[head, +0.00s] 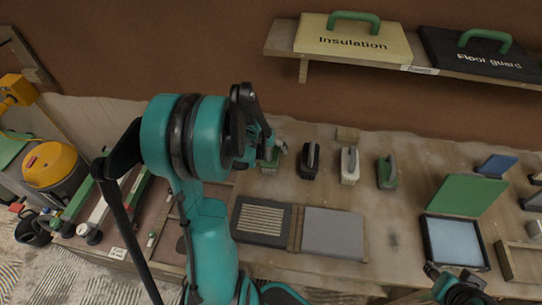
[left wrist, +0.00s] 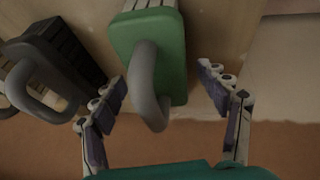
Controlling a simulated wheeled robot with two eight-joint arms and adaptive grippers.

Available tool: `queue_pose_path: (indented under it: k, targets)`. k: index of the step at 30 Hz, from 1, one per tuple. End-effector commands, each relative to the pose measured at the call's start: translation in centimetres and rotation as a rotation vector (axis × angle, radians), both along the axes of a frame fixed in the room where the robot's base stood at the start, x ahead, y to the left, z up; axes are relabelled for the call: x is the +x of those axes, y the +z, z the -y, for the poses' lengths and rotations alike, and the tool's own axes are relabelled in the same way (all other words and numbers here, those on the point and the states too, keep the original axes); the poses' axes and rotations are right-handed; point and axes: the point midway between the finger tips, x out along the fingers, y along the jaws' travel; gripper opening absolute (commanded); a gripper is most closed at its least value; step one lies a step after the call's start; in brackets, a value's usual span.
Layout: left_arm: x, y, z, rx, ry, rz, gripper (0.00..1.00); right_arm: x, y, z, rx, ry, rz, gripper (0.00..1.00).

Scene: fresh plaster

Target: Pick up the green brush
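The green brush (left wrist: 180,55), a green block with a grey loop handle, is in the left wrist view. Its handle stands between the spread fingers of my left gripper (left wrist: 163,92), with gaps at both sides. In the head view the brush (head: 269,166) is on the bench by the wall, partly hidden under my left gripper (head: 268,148). The left gripper is open and holds nothing. My right gripper (head: 458,289) is at the lower right of the head view; its fingers are not clear.
Beside the brush stand a black-handled tool (head: 310,160), a pale one (head: 349,165) and another green one (head: 387,173). A ribbed dark tray (head: 262,239) and a grey panel (head: 333,232) lie in front. A shelf (head: 420,70) with two boxes hangs above.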

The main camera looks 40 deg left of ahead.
Motion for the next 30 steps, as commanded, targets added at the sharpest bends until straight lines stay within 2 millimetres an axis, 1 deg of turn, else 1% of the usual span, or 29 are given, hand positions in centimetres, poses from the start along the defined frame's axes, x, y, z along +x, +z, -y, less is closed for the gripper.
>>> queue_pose_path:
  k: [1, 2, 3, 5, 6, 13, 16, 20, 24, 27, 30]
  targets:
    - [0.0, 0.0, 0.0, 0.0, 0.0, 0.0, 0.56, 0.0, 0.0, 0.0, 0.0, 0.0, 0.0, 0.4]
    - [0.0, 0.0, 0.0, 0.0, 0.0, 0.0, 0.48, 0.0, 0.0, 0.0, 0.0, 0.0, 0.0, 0.4]
    - [0.0, 0.0, 0.0, 0.0, 0.0, 0.0, 0.38, 0.0, 0.0, 0.0, 0.0, 0.0, 0.0, 0.4]
    - [0.0, 0.0, 0.0, 0.0, 0.0, 0.0, 0.22, 0.0, 0.0, 0.0, 0.0, 0.0, 0.0, 0.4]
    - [0.0, 0.0, 0.0, 0.0, 0.0, 0.0, 0.19, 0.0, 0.0, 0.0, 0.0, 0.0, 0.0, 0.4]
    - [0.0, 0.1, 0.0, 0.0, 0.0, 0.0, 0.19, 0.0, 0.0, 0.0, 0.0, 0.0, 0.0, 0.4]
    - [0.0, 0.7, 0.0, 0.0, 0.0, 0.0, 0.19, 0.0, 0.4, 0.0, 0.0, 0.0, 0.0, 0.4]
    - [0.0, 3.0, 0.0, 0.0, 0.0, 0.0, 0.19, 0.0, 1.5, 0.0, 0.0, 0.0, 0.0, 0.4]
    - [-0.1, 6.1, 0.0, 0.0, 0.0, 0.0, 0.19, 0.0, 2.9, 0.0, 0.0, 0.0, 0.0, 0.4]
    - [0.0, 8.0, 0.0, 0.0, 0.0, 0.0, 0.19, 0.0, 3.7, 0.0, 0.0, 0.0, 0.0, 0.4]
    - [0.0, 9.2, 0.0, 0.0, 0.0, 0.0, 0.19, 0.0, 4.2, 0.0, 0.0, 0.0, 0.0, 0.4]
